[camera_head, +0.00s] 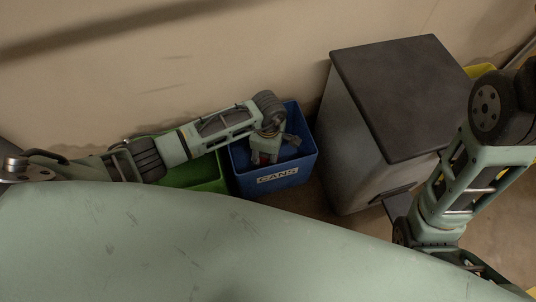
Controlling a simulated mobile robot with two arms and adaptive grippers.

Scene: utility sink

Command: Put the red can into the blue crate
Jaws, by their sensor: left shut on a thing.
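The blue crate (303,172) stands on the floor near the wall, with a white label reading "CANS" on its front. My left arm reaches in from the left, and my left gripper (266,154) points down into the crate's opening. The rest of the can is hidden by the gripper. I cannot tell whether the can touches the crate's bottom. My right arm is at the right side, and its gripper is not visible.
A green crate (205,174) stands directly left of the blue crate, partly under my left arm. A grey cabinet with a dark top (405,95) stands to the right of the blue crate. Something yellow (480,70) shows behind the cabinet.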

